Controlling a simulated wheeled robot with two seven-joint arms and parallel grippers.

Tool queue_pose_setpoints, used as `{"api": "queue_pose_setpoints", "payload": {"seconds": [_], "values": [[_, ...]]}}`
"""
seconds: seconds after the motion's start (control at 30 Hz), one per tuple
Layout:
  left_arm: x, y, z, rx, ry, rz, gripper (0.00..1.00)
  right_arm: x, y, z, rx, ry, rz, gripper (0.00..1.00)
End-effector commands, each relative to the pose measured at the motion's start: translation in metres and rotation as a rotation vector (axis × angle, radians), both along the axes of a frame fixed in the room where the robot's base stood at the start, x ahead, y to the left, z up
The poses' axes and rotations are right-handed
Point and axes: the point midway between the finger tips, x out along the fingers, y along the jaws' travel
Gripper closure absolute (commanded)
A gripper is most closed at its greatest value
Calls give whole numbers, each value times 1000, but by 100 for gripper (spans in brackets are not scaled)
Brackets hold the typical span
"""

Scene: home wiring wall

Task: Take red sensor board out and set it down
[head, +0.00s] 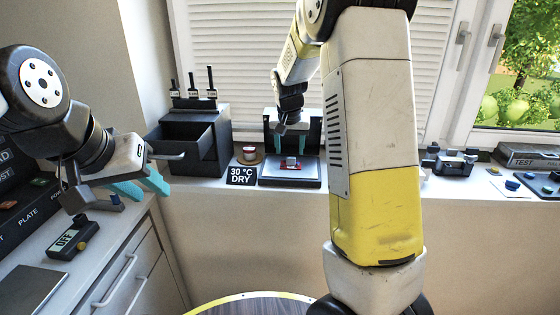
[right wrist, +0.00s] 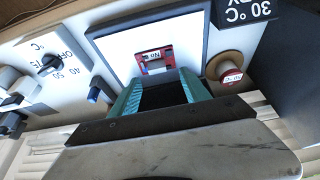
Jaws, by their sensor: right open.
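In the right wrist view the board (right wrist: 154,62) shows red edges, a small label and a blue part, on the white plate face (right wrist: 120,50). My right gripper (head: 291,138) is above the board with its teal fingers apart. In the right wrist view its fingertips (right wrist: 162,76) point at the board, with nothing between them. My left gripper (head: 145,189) is open and empty at the left, over the side counter, away from the board.
Left of the plate stand the 30 °C DRY sign (head: 241,176), a small red-labelled spool (head: 249,154) and a dark box with an open drawer (head: 190,146). A display reading OFF (head: 72,238) is on the left counter. My right arm hides part of the sill.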

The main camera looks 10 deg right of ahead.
Motion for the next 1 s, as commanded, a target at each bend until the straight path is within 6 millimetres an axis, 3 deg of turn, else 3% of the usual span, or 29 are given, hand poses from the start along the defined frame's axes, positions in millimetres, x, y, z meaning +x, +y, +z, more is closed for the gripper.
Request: {"api": "queue_pose_setpoints", "payload": {"seconds": [0.2,0.5,0.57,0.8,1.0], "values": [[0,0,0,0,0,0,64,7,-6,-31,-1,3,-2,45],[0,0,0,0,0,0,64,10,-7,-37,1,1,-1,45],[0,0,0,0,0,0,64,10,-7,-37,1,1,-1,53],[0,0,0,0,0,0,64,10,-6,-37,1,1,-1,100],[0,0,0,0,0,0,64,10,-6,-37,1,1,-1,100]]}}
